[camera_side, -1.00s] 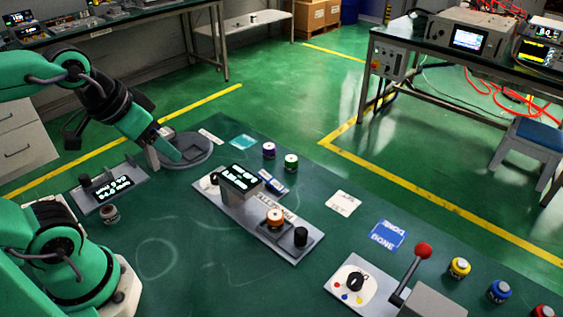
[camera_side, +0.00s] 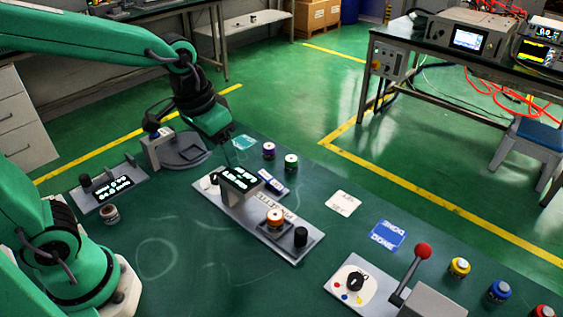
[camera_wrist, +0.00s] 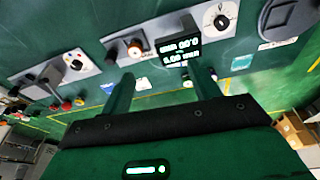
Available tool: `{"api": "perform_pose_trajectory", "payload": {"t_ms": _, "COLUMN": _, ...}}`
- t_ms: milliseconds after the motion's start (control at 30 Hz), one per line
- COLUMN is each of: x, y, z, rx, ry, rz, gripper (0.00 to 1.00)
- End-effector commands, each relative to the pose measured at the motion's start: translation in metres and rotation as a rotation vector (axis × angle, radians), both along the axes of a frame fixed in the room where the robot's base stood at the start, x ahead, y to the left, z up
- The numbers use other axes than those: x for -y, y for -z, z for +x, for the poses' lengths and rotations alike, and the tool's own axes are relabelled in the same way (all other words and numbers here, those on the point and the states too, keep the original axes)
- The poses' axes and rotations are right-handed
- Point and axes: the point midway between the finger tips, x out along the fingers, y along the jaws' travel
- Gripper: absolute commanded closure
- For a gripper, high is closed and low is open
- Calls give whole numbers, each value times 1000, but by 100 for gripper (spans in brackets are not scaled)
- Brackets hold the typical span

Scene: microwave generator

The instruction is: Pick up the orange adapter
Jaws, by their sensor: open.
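The orange adapter (camera_side: 275,216) is a short orange-and-white cylinder. It sits on a dark block on the grey panel (camera_side: 230,215), beside a black knob (camera_side: 300,237). It also shows in the wrist view (camera_wrist: 136,48), beyond and a little left of the fingers. My gripper (camera_side: 234,162) is open and empty. It hangs behind the display box on the panel, apart from the adapter. In the wrist view the two fingers of my gripper (camera_wrist: 164,86) are spread, with bare green table between them.
The display box (camera_side: 239,180) rises from the panel between my gripper and the adapter. Purple (camera_side: 269,150) and green (camera_side: 291,161) adapters stand behind. A red-ball lever (camera_side: 423,250) and yellow (camera_side: 459,268), blue (camera_side: 499,291) and red (camera_side: 543,311) cylinders are at right.

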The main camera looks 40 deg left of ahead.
Motion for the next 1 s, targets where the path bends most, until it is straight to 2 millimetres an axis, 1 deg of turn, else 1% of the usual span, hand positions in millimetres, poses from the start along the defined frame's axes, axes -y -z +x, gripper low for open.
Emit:
{"api": "perform_pose_trajectory", "payload": {"t_ms": 100, "x": 14, "y": 15, "z": 15, "rx": -48, "ry": 17, "rz": 6, "gripper": 39}}
{"api": "perform_pose_trajectory", "payload": {"t_ms": 300, "x": 38, "y": 41, "z": 36, "rx": -118, "ry": 40, "rz": 18, "gripper": 39}}
{"api": "perform_pose_trajectory", "payload": {"t_ms": 500, "x": 61, "y": 71, "z": 53, "rx": -182, "ry": 60, "rz": 35, "gripper": 39}}
{"api": "perform_pose_trajectory", "payload": {"t_ms": 633, "x": 73, "y": 87, "z": 59, "rx": -213, "ry": 71, "rz": 45, "gripper": 39}}
{"api": "perform_pose_trajectory", "payload": {"t_ms": 800, "x": 81, "y": 98, "z": 63, "rx": -232, "ry": 76, "rz": 51, "gripper": 39}}
{"api": "perform_pose_trajectory", "payload": {"t_ms": 1000, "x": 82, "y": 100, "z": 63, "rx": -236, "ry": 76, "rz": 52, "gripper": 39}}
